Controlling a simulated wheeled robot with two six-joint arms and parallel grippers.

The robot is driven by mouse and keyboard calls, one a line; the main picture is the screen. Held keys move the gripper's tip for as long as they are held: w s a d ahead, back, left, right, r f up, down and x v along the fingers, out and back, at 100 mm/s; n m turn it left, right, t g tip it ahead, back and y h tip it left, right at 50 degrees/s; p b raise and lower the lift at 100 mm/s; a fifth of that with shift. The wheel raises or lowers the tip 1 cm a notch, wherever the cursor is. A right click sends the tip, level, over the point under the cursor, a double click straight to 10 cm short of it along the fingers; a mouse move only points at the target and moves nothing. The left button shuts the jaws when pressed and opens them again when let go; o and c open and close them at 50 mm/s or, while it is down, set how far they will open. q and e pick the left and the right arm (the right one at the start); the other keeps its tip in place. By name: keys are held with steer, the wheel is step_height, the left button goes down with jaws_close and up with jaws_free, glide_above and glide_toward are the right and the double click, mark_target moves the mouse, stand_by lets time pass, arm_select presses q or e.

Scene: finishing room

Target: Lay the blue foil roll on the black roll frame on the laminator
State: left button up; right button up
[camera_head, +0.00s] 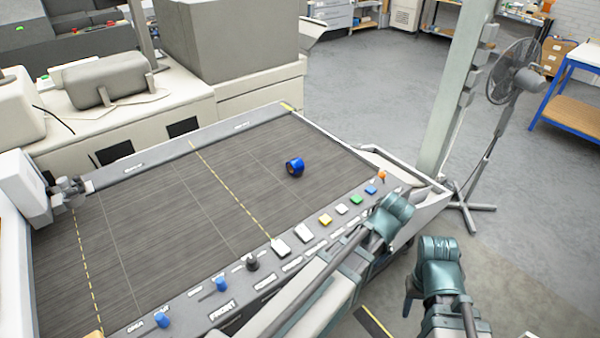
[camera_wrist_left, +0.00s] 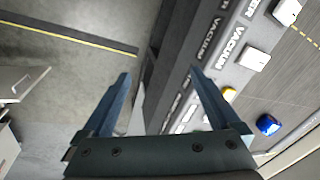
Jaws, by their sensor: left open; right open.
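The blue foil roll (camera_head: 294,167) lies on its side on the dark ribbed table bed, right of the dashed yellow line. It also shows in the left wrist view (camera_wrist_left: 268,125), at the lower right, beyond the right finger. My left gripper (camera_wrist_left: 161,76) is open and empty above the table's front edge, apart from the roll; its fingers are not clear in the head view. My right gripper (camera_head: 412,287) is low at the right, off the table; it is open, with nothing visible in it. I cannot make out the black roll frame or identify the laminator.
The front rail carries several coloured buttons, including a yellow one (camera_head: 325,220), and blue knobs (camera_head: 221,284). A green-grey post (camera_head: 452,100) and a standing fan (camera_head: 515,75) are at the right. Beige machines stand behind the table. The bed around the roll is clear.

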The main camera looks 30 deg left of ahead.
arm_select(q)
steer(key=w+a+n, duration=0.2)
steer(key=w+a, duration=0.2)
steer(key=w, duration=0.1)
steer(key=w+a+n+t+y, duration=0.1)
steer(key=w+a+n, duration=0.1)
steer(key=w+a, duration=0.2)
steer(key=w+a+r+n+y, duration=0.1)
steer(key=w+a+n, duration=0.1)
steer(key=w+a, duration=0.2)
steer(key=shift+w+a, duration=0.1)
steer(key=shift+w, duration=0.9)
steer(key=w+a+r+n+t+y, duration=0.15)
steer(key=w+a+n, duration=0.25)
steer(key=w+a, duration=0.5)
steer(key=n+y, duration=0.2)
steer(key=n, duration=0.1)
glide_toward(294, 161)
steer(key=b+x, duration=0.6)
steer(key=x, duration=0.2)
steer(key=shift+w+d+f+b, duration=0.1)
steer(key=shift+d+b, duration=0.05)
steer(key=shift+b, duration=0.25)
steer(key=shift+a, duration=0.25)
